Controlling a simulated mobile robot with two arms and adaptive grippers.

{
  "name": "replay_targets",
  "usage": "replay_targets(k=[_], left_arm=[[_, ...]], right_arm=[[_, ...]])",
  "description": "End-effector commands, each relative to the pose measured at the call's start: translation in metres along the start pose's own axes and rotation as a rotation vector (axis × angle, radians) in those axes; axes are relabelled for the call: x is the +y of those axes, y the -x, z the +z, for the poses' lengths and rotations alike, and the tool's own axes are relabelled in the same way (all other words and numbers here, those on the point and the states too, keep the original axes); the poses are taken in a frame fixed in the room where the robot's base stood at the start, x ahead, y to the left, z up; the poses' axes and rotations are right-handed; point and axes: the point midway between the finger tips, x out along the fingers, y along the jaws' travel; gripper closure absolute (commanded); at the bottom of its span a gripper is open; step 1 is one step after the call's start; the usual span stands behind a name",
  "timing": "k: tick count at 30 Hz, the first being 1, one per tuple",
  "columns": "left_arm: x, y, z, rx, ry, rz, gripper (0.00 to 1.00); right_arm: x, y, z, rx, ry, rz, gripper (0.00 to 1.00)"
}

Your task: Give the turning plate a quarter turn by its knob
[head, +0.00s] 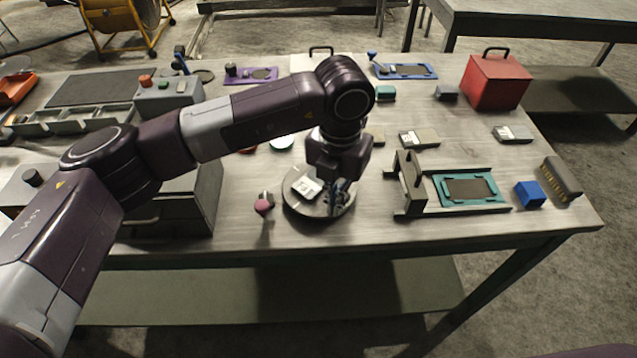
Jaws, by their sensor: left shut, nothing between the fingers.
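The turning plate (304,205) is a round grey disc near the front edge of the table, left of its middle. A small white labelled piece (306,187) lies on it. My left gripper (338,192) points down over the right side of the plate, with its fingers shut low at the plate's surface. I cannot make out the knob; the gripper covers that part of the plate. Whether the fingers touch anything there is not clear. My right gripper does not show.
A pink-topped knob or pin (264,205) stands just left of the plate. To the right are a grey bracket (409,183), a teal frame (470,189) and a blue cube (529,194). A red box (496,82) stands at the back right. Bare table lies in front of the bracket.

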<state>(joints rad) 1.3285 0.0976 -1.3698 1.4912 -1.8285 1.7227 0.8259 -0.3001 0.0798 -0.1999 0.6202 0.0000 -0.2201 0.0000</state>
Motion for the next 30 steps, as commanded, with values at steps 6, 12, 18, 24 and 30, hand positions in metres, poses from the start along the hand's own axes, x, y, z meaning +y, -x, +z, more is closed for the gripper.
replay_targets(k=[6,12,18,24,30], left_arm=[[-0.003,-0.002,0.004,-0.001,-0.001,0.000,1.00],[-0.006,-0.001,0.008,0.000,0.000,0.000,1.00],[-0.005,0.000,0.008,0.000,0.000,0.000,1.00],[-0.008,-0.001,0.012,0.000,-0.001,0.000,1.00],[-0.010,-0.001,0.017,0.000,-0.001,0.000,1.00]], right_arm=[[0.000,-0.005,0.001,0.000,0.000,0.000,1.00],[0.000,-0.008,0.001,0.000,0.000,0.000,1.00],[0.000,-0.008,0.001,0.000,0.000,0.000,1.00],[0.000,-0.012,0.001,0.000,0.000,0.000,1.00],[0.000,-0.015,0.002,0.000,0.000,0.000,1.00]])
